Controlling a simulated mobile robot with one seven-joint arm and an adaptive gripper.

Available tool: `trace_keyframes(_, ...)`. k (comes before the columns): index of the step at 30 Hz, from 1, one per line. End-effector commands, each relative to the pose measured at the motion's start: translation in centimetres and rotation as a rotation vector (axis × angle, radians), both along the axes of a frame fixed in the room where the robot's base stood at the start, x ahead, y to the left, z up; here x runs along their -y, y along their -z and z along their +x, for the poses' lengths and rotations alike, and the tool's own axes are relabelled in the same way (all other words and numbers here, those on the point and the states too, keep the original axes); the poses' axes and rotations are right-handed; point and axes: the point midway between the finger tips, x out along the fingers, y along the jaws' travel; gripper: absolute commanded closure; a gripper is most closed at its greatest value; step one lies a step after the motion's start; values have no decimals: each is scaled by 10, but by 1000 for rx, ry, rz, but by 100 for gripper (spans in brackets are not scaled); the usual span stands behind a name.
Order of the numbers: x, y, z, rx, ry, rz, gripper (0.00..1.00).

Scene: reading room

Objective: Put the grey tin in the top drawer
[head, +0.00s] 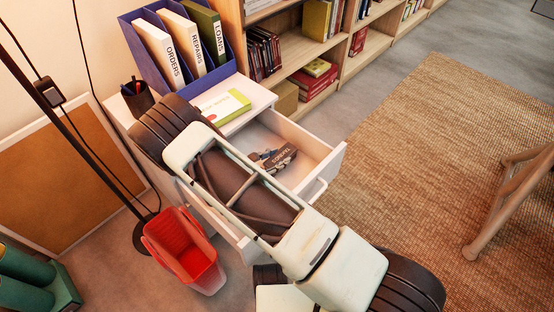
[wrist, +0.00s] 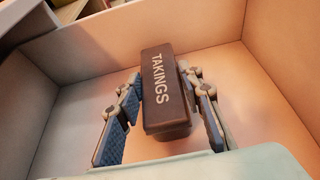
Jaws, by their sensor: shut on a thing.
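The grey tin (wrist: 158,75), a dark oblong box lettered TAKINGS, is inside the open drawer in the wrist view. In the head view the tin (head: 284,157) shows at the end of my arm, within the drawer walls. My gripper (wrist: 163,88) has one finger on each long side of the tin and is shut on it. The top drawer (head: 325,168) of the white cabinet is pulled out. My arm crosses in front of the drawer and hides part of it. Whether the tin touches the drawer floor is hard to tell.
On the cabinet top are a blue file holder (head: 151,66) with binders, a dark pen pot (head: 138,100) and a yellow-green book (head: 227,106). A red bin (head: 186,252) and a lamp pole (head: 73,137) stand left. Bookshelves (head: 300,50) stand behind. The drawer floor around the tin looks bare.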

Motion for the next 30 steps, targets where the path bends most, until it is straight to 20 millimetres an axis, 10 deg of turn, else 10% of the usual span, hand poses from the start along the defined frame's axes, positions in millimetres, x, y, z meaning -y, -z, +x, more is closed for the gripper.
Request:
trace_keyframes(10, 0, 3, 1, 2, 0, -1, 100)
trace_keyframes(11, 0, 2, 0, 1, 0, 1, 63)
trace_keyframes(15, 0, 2, 0, 1, 0, 1, 48)
trace_keyframes(30, -17, -12, -14, 0, -3, 3, 48)
